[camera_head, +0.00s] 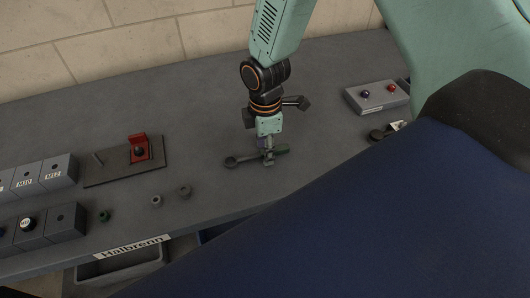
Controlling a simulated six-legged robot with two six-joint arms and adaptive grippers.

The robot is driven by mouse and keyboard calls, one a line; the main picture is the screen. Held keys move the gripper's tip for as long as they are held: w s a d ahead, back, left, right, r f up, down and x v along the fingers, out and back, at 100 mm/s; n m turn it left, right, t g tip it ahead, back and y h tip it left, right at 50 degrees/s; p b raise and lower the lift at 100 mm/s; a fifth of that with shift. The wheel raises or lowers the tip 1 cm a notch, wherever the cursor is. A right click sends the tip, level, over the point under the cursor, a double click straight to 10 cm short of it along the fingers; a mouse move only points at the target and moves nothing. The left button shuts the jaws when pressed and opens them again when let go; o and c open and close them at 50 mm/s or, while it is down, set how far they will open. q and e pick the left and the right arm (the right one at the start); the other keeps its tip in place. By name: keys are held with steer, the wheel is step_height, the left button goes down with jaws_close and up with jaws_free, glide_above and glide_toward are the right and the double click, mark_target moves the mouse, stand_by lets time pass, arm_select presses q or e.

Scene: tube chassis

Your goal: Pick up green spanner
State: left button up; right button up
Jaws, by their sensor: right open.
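My right gripper (268,157) points down over the spanner's middle. Its fingers are open and seem to stand around the shaft, hiding part of it. I cannot tell whether they touch it. My left gripper is not in view.
On the grey bench (215,110), a dark plate (108,172) carries a red bracket (138,141). A box with blue and red knobs (378,97) stands at right. Bench around the spanner is clear.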

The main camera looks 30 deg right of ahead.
steer(key=shift+c, duration=0.5)
jaws_close()
